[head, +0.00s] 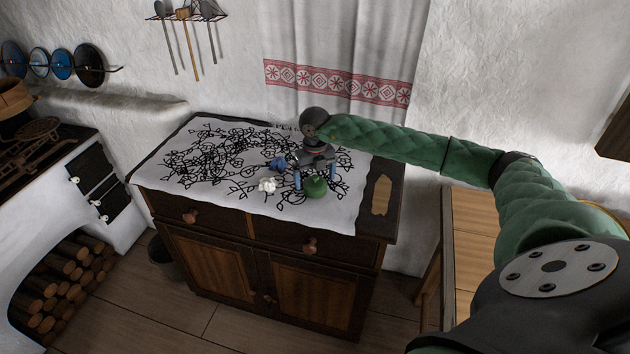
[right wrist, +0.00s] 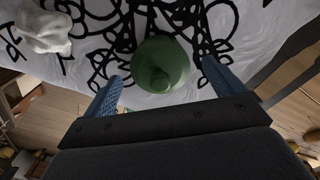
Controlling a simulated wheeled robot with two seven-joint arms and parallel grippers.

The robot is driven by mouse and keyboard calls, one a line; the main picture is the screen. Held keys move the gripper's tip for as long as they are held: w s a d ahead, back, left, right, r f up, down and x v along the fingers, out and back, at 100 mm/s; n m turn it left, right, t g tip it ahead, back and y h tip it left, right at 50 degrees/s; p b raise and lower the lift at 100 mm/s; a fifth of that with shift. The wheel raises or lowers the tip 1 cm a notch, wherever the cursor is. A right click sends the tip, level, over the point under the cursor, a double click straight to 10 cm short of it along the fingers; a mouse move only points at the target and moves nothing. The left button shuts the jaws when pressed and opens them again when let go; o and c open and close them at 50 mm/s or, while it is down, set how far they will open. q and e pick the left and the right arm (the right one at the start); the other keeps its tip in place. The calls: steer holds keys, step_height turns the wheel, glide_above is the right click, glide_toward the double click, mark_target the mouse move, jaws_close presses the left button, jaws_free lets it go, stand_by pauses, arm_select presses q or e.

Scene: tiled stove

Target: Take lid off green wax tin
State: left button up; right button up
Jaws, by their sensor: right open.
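The green wax tin (head: 315,187) stands on the patterned cloth on the cabinet, near its front right. In the right wrist view its rounded green lid with a small knob (right wrist: 161,66) faces the camera, and the lid hides the body of the tin. My right gripper (head: 315,180) is open above the tin. In the right wrist view its two blue fingers (right wrist: 162,83) stand apart on either side of the lid, with visible gaps between them and it. My left gripper is in neither view.
A crumpled white thing (head: 267,185) and a dark blue thing (head: 278,163) lie left of the tin. A wooden board (head: 382,196) lies at the cabinet's right end. The left part of the cloth (head: 190,160) is clear. A curtain (head: 340,60) hangs behind.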

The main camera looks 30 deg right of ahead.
steer(key=c, duration=1)
steer(key=shift+c, duration=0.2)
